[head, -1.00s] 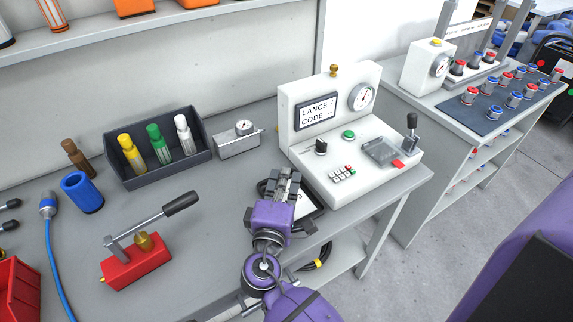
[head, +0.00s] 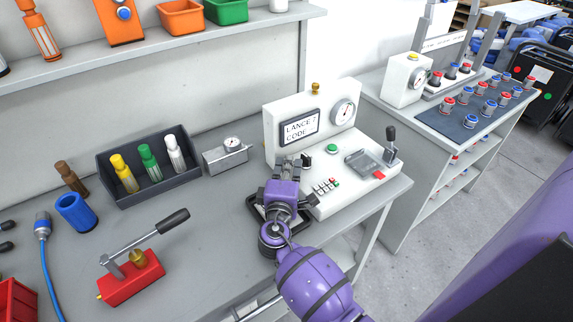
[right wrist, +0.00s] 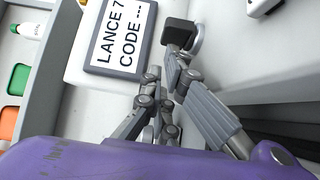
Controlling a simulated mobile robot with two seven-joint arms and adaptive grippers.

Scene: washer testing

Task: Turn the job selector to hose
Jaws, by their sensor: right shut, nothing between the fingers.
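CODE". A black knob (head: 306,160), which appears to be the job selector, sits on its sloped front, left of a green button (head: 332,149). My right gripper (head: 294,165) is shut and empty, with its fingers just at the left of the knob. In the right wrist view the dark knob (right wrist: 180,32) lies just beyond the fingertips (right wrist: 172,62); I cannot tell whether they touch. The knob's markings are not readable. My left gripper is not in view.
A gauge block (head: 226,156), a bottle rack (head: 150,188) and a red lever press (head: 132,278) stand to the left.

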